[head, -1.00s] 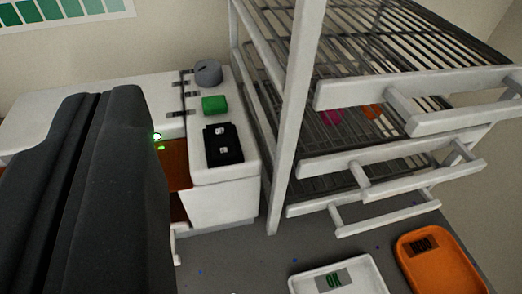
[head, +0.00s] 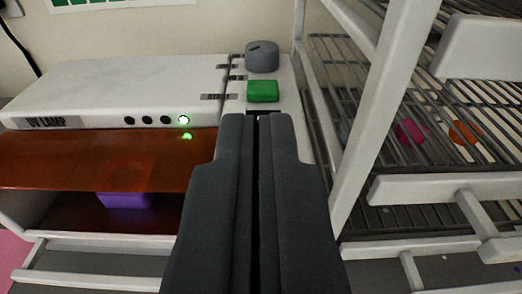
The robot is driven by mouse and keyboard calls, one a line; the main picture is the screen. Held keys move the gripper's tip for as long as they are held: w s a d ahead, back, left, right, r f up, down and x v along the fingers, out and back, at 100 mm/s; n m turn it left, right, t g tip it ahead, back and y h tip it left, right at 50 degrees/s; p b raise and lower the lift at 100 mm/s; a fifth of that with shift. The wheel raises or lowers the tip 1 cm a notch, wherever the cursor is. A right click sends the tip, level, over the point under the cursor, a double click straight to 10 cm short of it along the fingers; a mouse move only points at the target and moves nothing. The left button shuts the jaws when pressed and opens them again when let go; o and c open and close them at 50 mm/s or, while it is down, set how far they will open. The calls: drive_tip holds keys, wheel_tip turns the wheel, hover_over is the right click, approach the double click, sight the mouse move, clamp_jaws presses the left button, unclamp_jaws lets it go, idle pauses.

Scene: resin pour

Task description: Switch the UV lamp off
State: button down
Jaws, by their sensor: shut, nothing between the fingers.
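The UV lamp (head: 110,92) is a long white box at the left with a "UV LAMP" label. It has a row of small round lights on its front edge; the rightmost light (head: 184,120) glows green. At its right end stand a grey dial (head: 262,60) and a green block-shaped button (head: 263,92). My gripper (head: 256,117) is shut and empty, its tips just in front of the green button in the picture. It covers most of the black switch panel seen earlier; I cannot tell whether it touches it.
An orange see-through cover (head: 90,160) hangs below the lamp, with a purple block (head: 125,201) behind it. A white wire rack (head: 385,110) stands close at the right, holding a pink piece (head: 411,132) and an orange piece (head: 464,133).

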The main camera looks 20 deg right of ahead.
drive_tip(key=x, duration=0.8)
drive_tip(key=shift+f, duration=0.1)
drive_tip(key=shift+w+d+f+p, duration=0.1)
drive_tip(key=shift+w+f+p, duration=0.05)
drive_tip(key=shift+f, duration=0.8)
drive_tip(key=shift+w+f+p, duration=0.15)
drive_tip(key=shift+f, duration=0.85)
